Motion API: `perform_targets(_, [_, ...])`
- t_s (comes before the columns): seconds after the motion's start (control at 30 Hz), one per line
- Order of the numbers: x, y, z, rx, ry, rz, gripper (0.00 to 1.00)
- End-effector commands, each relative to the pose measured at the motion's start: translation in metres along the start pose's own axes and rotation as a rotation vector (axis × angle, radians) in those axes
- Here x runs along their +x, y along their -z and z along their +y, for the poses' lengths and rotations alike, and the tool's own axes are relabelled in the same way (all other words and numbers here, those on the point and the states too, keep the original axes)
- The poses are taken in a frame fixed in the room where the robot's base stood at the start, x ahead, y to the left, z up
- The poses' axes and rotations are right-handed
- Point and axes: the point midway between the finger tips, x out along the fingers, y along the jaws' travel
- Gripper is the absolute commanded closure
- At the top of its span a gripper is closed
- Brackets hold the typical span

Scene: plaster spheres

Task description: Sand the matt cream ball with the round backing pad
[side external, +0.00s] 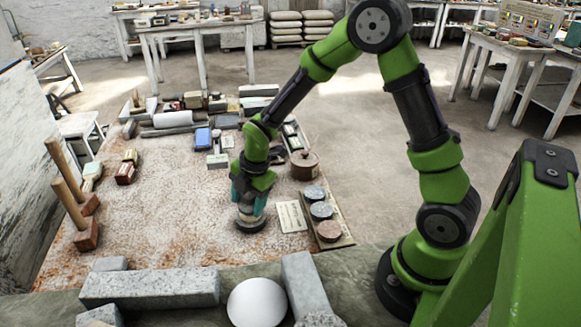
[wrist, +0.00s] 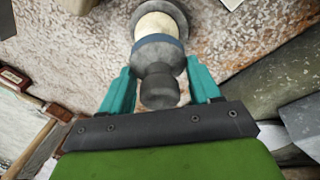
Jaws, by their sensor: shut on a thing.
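A pale, off-white matt ball (side external: 257,302) sits at the front edge of the side view, between grey stone blocks; its lower part is cut off by the picture edge. It is the only ball I can make out. My gripper (side external: 247,192) points down, some way behind the ball, with its teal fingers shut on the dark knob of the round backing pad (side external: 250,225). In the wrist view the fingers stand on both sides of the knob. Beyond it, the pad (wrist: 158,42) shows a blue band, a cream section and a grey disc. I cannot tell whether the disc touches the table.
Grey stone blocks (side external: 150,287) (side external: 301,282) flank the ball. Right of my gripper are a pale card (side external: 291,216), a rack with three round discs (side external: 321,210) and a brown pot (side external: 304,163). Wooden-handled tools (side external: 86,235) stand at left. The dusty table between is clear.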

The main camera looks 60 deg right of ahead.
Motion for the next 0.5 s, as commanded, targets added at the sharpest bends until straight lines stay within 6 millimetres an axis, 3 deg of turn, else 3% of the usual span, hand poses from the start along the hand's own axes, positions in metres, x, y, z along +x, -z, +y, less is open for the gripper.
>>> perform_targets(0.5, [0.0097,-0.0028,0.0004,0.0,0.0,0.0,0.72])
